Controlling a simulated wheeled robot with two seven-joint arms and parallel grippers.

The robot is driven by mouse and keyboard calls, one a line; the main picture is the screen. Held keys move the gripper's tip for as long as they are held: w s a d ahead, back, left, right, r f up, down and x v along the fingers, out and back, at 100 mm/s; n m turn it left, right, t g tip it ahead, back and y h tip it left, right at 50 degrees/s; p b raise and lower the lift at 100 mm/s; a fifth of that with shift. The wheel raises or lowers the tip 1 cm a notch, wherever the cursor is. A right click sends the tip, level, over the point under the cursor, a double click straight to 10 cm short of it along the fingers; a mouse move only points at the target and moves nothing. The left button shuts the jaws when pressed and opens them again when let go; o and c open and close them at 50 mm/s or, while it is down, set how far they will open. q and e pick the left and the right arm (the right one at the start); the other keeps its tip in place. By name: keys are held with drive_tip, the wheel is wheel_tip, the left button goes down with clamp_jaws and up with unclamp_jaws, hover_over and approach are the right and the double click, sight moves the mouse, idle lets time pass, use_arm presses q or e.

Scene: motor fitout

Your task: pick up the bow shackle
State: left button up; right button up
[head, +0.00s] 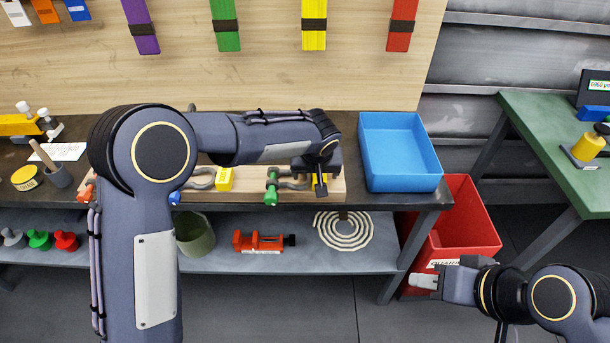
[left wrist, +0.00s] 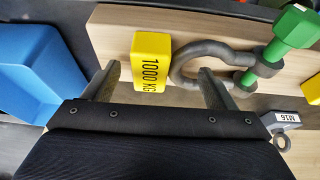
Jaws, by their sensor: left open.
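A grey bow shackle with a green pin (head: 272,186) lies on a light wooden board (head: 250,194) on the dark bench. In the left wrist view, its bow (left wrist: 183,72) curves toward a yellow block marked 1000 KG (left wrist: 151,60), and its green pin (left wrist: 283,42) is at the upper right. My left gripper (head: 320,184) is open above the board's right end. In the left wrist view, its fingers (left wrist: 158,70) spread over the bow and block, one fingertip overlapping the bow's opening; contact cannot be told. My right gripper (head: 424,281) is low at the right, away from the shackle.
A blue bin (head: 401,181) stands right of the board, with a red bin (head: 460,235) below. An orange vise (head: 262,241) is on the lower shelf.

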use_arm(q)
drive_tip(key=shift+w+f, duration=0.15)
drive_tip(key=shift+f, duration=0.3)
drive_tip(key=c, duration=1.2)
drive_tip(key=shift+o, duration=0.2)
drive_tip(key=shift+r, duration=0.1)
drive_tip(key=shift+r, duration=0.1)
drive_tip(key=shift+w+r, duration=0.1)
drive_tip(key=shift+r, duration=0.55)
drive_tip(key=v, duration=0.3)
drive_tip(key=s+b+v, duration=0.1)
drive_tip(key=v, duration=0.2)
drive_tip(key=s+v, duration=0.1)
drive_tip(key=v, duration=0.2)
drive_tip(key=shift+s+f+b, duration=0.1)
drive_tip(key=shift+f+b, duration=0.05)
drive_tip(key=shift+b, duration=0.2)
drive_tip(key=shift+c, duration=1.1)
drive_tip(key=s+r+b, duration=0.1)
drive_tip(key=s+r, duration=0.2)
drive_tip(key=s, duration=0.5)
drive_tip(key=shift+s+a+r+b, duration=0.2)
drive_tip(key=shift+s+r+b, duration=0.05)
drive_tip(key=shift+s+b, duration=0.1)
